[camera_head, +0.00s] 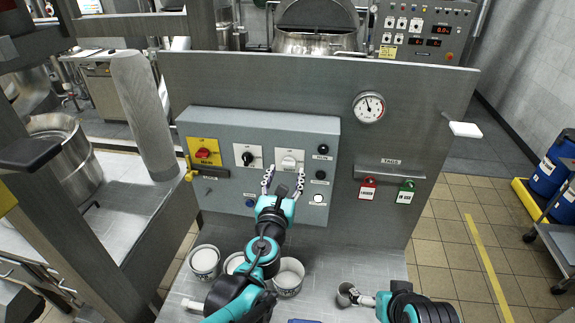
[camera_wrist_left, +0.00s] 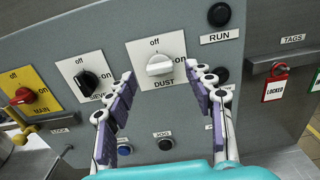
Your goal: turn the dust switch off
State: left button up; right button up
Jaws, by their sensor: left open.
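The dust switch (camera_head: 289,161) is a white knob on a white plate, on the grey control box. In the left wrist view the dust switch (camera_wrist_left: 159,65) has its bar lying roughly sideways, in line with the "on" label at its right; "off" is above it. My left gripper (camera_head: 284,179) is open and empty, facing the panel just below the knob. In the left wrist view its fingertips (camera_wrist_left: 160,76) are spread to either side of the knob, with no clear contact. My right gripper (camera_head: 366,299) is low at the right, beside a small metal cup (camera_head: 346,294); its grip is unclear.
Left of the dust switch are a black knob (camera_head: 248,157) and a red main switch (camera_head: 203,154) on a yellow plate. Black buttons (camera_head: 322,149) sit at its right. White tubs (camera_head: 289,277) stand below the panel.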

aim_at(288, 166)
pick_arm(q)
jog(key=shift+w+d, duration=0.1)
jog(key=shift+w, duration=1.8)
jog(key=shift+c, duration=0.2)
jog(key=c, duration=1.1)
